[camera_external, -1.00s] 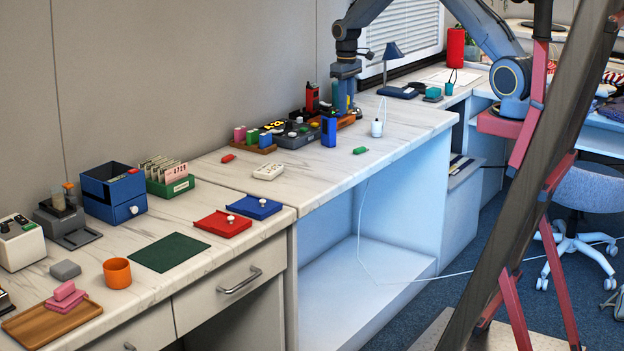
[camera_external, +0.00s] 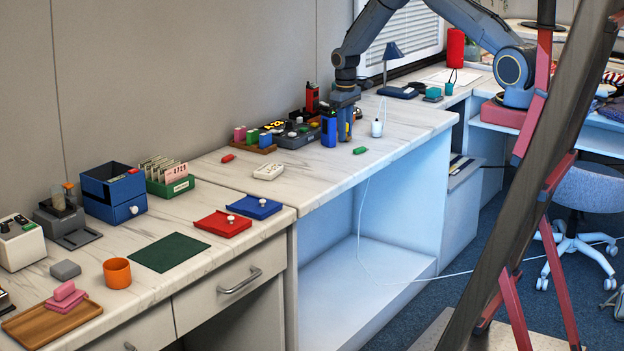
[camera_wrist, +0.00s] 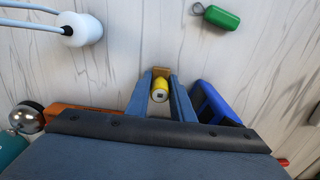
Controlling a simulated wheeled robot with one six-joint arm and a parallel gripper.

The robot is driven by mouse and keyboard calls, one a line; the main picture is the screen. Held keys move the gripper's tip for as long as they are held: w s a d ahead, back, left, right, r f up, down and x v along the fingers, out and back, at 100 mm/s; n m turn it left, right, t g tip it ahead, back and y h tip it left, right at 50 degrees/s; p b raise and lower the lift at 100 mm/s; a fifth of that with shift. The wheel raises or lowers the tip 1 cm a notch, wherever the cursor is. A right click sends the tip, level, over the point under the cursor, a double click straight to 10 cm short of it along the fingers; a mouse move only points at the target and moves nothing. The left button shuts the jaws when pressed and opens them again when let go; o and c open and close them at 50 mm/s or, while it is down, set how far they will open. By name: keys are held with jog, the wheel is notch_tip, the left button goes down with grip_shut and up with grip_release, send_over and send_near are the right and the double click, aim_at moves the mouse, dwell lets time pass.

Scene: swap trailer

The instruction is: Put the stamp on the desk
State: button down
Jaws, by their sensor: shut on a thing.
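My gripper (camera_external: 345,138) is low over the far part of the marble-topped counter (camera_external: 400,135), just right of an upright blue block. In the wrist view, my gripper's two fingers (camera_wrist: 160,88) are shut on a small yellow round-ended thing with a tan piece (camera_wrist: 160,72) at its far end. I cannot tell for certain whether this is the stamp, or whether it touches the counter.
The blue block (camera_external: 328,131) stands close beside my fingers. A green piece (camera_external: 360,150) and a white bottle-like thing (camera_external: 377,128) are nearby. An orange tray (camera_wrist: 85,120) lies behind the gripper. Bare counter lies toward the front edge.

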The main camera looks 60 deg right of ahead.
jog(key=shift+f, duration=0.2)
jog(key=c, duration=1.5)
grip_release()
jog(key=shift+c, duration=0.2)
